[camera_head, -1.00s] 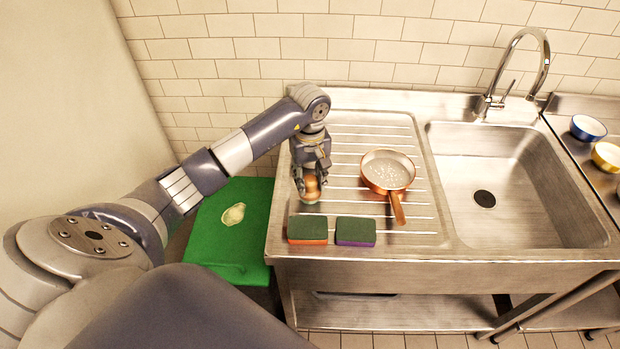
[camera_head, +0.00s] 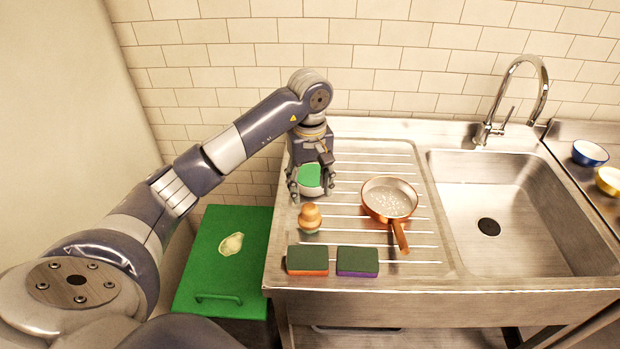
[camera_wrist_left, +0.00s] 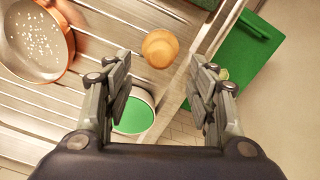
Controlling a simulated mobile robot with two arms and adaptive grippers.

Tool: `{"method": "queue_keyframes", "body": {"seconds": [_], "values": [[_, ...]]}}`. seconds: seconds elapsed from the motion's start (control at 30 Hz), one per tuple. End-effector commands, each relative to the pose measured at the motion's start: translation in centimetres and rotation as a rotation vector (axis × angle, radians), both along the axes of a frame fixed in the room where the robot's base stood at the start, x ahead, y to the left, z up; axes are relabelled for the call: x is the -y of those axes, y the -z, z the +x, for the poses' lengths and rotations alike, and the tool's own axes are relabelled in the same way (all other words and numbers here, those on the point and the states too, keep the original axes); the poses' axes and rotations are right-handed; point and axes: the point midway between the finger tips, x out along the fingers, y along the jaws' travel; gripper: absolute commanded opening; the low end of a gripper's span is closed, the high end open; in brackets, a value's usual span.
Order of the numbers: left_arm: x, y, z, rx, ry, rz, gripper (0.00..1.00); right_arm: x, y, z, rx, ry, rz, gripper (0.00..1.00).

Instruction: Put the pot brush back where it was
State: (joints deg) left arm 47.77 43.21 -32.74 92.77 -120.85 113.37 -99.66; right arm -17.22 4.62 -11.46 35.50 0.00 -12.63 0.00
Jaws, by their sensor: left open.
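The pot brush (camera_head: 310,218), with a round wooden knob, stands upright on the left part of the ribbed drainboard (camera_head: 345,150), behind the sponges. It also shows in the left wrist view (camera_wrist_left: 160,48), beyond the fingertips; its bristles are hidden under the knob. My left gripper (camera_head: 311,192) is open and empty, behind the brush and apart from it. A round white-rimmed thing with a green top (camera_head: 310,176) is on the drainboard behind the brush, partly hidden by the fingers. It also shows in the left wrist view (camera_wrist_left: 136,112). My right gripper is out of view.
A copper pan (camera_head: 388,199) with its handle toward the front is right of the brush. An orange-and-green sponge (camera_head: 307,261) and a purple-and-green sponge (camera_head: 357,262) lie at the front edge. A green lidded bin (camera_head: 215,265) stands left; the sink (camera_head: 490,190) is right.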

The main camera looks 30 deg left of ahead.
Motion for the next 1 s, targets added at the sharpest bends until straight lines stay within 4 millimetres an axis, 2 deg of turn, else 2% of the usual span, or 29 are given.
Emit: {"method": "queue_keyframes", "body": {"seconds": [0.13, 0.3, 1.0], "values": [[-0.1, -2.4, 0.1, 0.003, 0.0, 0.003, 0.52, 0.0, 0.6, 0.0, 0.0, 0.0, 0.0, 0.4], [0.0, -3.8, 0.0, 0.001, 0.0, 0.002, 0.52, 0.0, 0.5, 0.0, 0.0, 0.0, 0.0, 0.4], [0.0, -4.2, 0.0, -0.001, 0.0, 0.0, 0.52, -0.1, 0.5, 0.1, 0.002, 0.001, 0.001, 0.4]]}}
